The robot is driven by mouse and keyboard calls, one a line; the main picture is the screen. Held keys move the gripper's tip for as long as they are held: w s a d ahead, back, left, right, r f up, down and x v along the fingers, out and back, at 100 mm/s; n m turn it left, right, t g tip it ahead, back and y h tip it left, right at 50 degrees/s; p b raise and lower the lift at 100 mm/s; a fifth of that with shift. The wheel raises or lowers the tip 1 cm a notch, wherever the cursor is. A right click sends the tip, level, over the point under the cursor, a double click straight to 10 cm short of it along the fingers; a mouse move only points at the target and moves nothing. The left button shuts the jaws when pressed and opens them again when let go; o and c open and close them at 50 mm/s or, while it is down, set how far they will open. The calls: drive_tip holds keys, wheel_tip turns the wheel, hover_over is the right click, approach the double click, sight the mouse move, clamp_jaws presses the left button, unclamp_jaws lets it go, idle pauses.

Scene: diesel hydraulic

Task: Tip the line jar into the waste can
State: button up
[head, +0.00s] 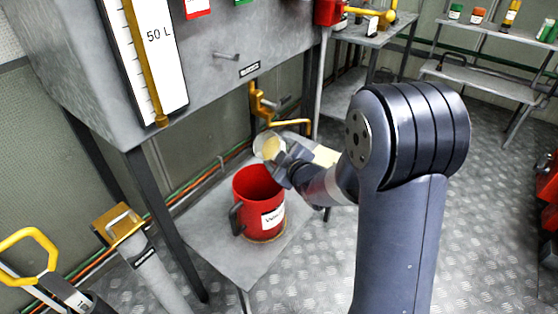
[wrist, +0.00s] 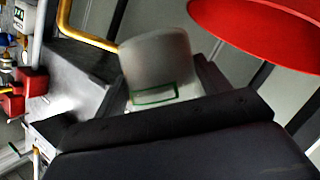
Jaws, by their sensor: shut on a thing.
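The line jar (head: 268,146) is a small pale see-through jar with yellowish content, held in my gripper (head: 284,164). In the head view it is tilted, with its mouth toward the left, above and beside the back right of the waste can. The red waste can (head: 259,204), with a white label and a dark handle, stands upright on a low grey shelf. In the wrist view the jar (wrist: 157,68) sits between my fingers (wrist: 158,92), and part of the red can (wrist: 270,30) shows at the upper right. I cannot tell whether liquid is leaving the jar.
A grey tank (head: 215,65) with a 50 L gauge hangs above the shelf (head: 225,243). A yellow tap (head: 262,103) and pipe are just behind the jar. A tank leg (head: 165,225) stands left of the can. Shelves with bottles (head: 480,72) are at the back right.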

drive_tip(key=shift+w+d+r+n+t+b, duration=0.15)
drive_tip(key=shift+n+t+b, duration=0.3)
drive_tip(key=shift+b, duration=0.55)
drive_tip(key=shift+a+r+n+t+b, duration=0.15)
drive_tip(key=shift+n+t+b, duration=0.3)
drive_tip(key=shift+b, duration=0.55)
drive_tip(key=shift+d+b, duration=0.1)
drive_tip(key=shift+b, duration=0.2)
drive_tip(key=n+b, duration=0.1)
drive_tip(key=b, duration=0.2)
drive_tip(key=n+t+b, duration=0.1)
drive_tip(key=b, duration=0.2)
drive_tip(key=shift+r, duration=0.25)
drive_tip(key=n+b, duration=0.1)
drive_tip(key=b, duration=0.1)
drive_tip(key=n+t+y+b, duration=0.1)
drive_tip(key=b, duration=0.2)
drive_tip(key=shift+s+r+b, duration=0.2)
drive_tip(key=shift+r+b, duration=0.15)
drive_tip(key=shift+r, duration=0.05)
drive_tip(key=shift+a+r+n, duration=0.1)
drive_tip(key=shift+a+n, duration=0.1)
drive_tip(key=shift+n, duration=0.3)
drive_tip(key=shift+s+a+r+n+t+y, duration=0.2)
drive_tip(key=shift+r+n+t+y, duration=0.15)
drive_tip(key=shift+n, duration=0.4)
drive_tip(key=shift+s+a+r+n+t+y, duration=0.15)
drive_tip(key=shift+r+n+t+y, duration=0.2)
drive_tip(key=shift+n, duration=0.4)
drive_tip(key=shift+d+r, duration=0.1)
